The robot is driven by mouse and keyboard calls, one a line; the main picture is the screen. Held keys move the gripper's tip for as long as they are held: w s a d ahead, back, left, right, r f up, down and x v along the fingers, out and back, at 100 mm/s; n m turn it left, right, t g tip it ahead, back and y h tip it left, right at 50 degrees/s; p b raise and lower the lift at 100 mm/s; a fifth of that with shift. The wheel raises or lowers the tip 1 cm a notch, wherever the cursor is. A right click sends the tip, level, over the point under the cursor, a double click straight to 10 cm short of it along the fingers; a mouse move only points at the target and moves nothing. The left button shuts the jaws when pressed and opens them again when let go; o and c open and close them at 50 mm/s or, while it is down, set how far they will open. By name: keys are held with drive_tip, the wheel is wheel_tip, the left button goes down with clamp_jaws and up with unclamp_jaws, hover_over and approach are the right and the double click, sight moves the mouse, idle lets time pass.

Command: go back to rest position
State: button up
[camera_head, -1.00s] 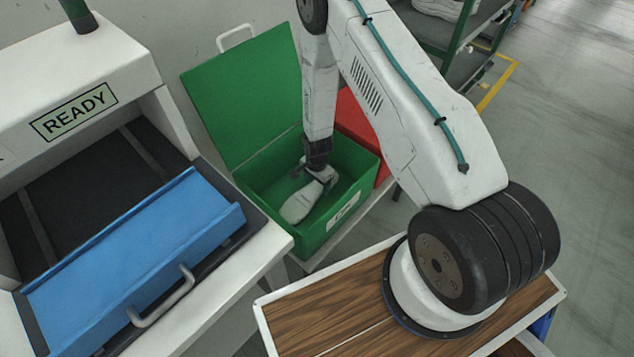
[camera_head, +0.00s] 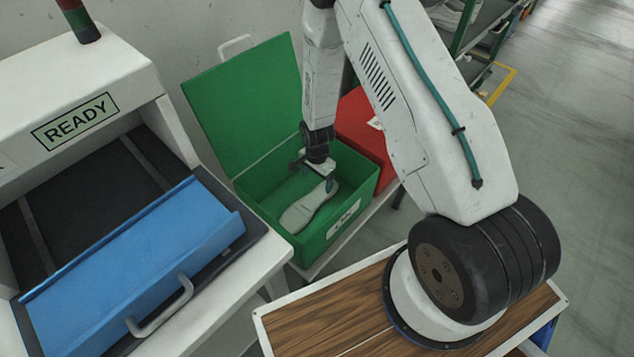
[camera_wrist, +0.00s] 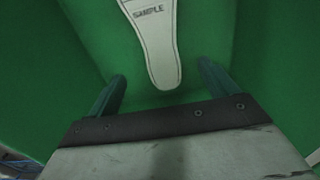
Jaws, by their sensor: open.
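My gripper (camera_head: 316,174) is inside the top of the open green box (camera_head: 268,222), above the box floor. In the wrist view my gripper (camera_wrist: 160,88) has its two fingers spread wide with nothing between them. A pale shoe sole (camera_head: 308,208) lies flat on the box floor, below my gripper. In the wrist view the sole (camera_wrist: 158,50) is marked "SAMPLE", and its narrow end points toward the gap between the fingers without contact. The far end of the sole is cut off by that view's top edge.
The box's green lid (camera_head: 240,100) stands open behind it. A red box (camera_head: 362,130) is close on the right. A machine marked "READY" (camera_head: 75,121) with a blue flap (camera_head: 140,262) and handle is at the left. A shelf rack (camera_head: 480,50) stands at the back right.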

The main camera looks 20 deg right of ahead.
idle(0.4)
drive_tip(key=s+r+n, duration=0.4)
drive_tip(key=s+r, duration=0.6)
drive_tip(key=r, duration=0.7)
drive_tip(key=s+r+n, duration=0.5)
drive_tip(key=s+r, duration=0.5)
drive_tip(key=r, duration=0.6)
drive_tip(key=s+r+n+t, duration=0.1)
drive_tip(key=s+r+n, duration=0.3)
drive_tip(key=s+r, duration=0.6)
drive_tip(key=shift+a+r+n, duration=0.3)
drive_tip(key=shift+a+r, duration=0.05)
drive_tip(key=shift+r, duration=3.5)
